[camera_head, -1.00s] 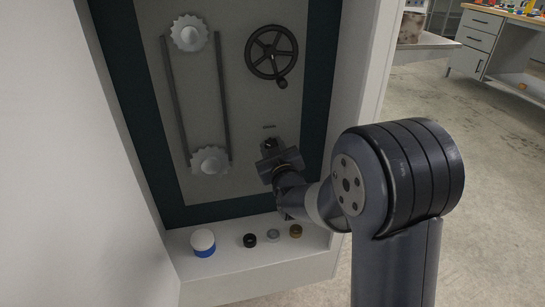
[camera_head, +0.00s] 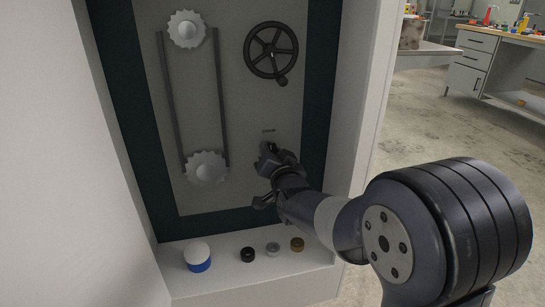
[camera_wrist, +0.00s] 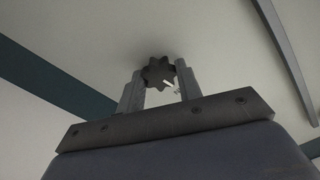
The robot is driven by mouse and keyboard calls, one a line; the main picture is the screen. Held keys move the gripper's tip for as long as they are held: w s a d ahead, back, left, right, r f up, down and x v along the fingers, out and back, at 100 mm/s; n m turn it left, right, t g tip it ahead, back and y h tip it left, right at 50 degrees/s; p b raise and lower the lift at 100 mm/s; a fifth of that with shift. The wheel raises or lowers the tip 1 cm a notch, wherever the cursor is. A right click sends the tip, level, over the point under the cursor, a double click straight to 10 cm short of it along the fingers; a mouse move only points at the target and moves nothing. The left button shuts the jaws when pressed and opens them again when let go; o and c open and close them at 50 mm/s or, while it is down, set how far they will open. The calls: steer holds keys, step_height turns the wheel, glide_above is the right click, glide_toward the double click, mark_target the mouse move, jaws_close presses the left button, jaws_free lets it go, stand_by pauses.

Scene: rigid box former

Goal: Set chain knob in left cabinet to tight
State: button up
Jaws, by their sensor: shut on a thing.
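The chain knob (camera_head: 270,147) is a small dark knob low on the grey panel, under a small label. In the wrist view the knob (camera_wrist: 157,70) is dark and star-shaped, with a white mark on its lower right side. My gripper (camera_head: 272,156) is at the panel with its fingers on either side of the knob, shut on it. The wrist view shows both grey fingers of my gripper (camera_wrist: 160,82) against the knob's sides. My gripper hides part of the knob in the head view.
A black handwheel (camera_head: 271,50) is above the knob. Two toothed wheels, upper (camera_head: 187,29) and lower (camera_head: 207,168), with chain runs are at left. On the cabinet ledge (camera_head: 220,277) stand a blue-and-white jar (camera_head: 197,257) and several small round pieces (camera_head: 247,254).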

steer(key=shift+m, duration=0.9)
steer(key=o, duration=1)
steer(key=shift+c, duration=0.2)
steer(key=p+v, duration=0.2)
steer(key=v, duration=0.8)
steer(key=shift+s, duration=0.4)
steer(key=shift+w+d, duration=0.1)
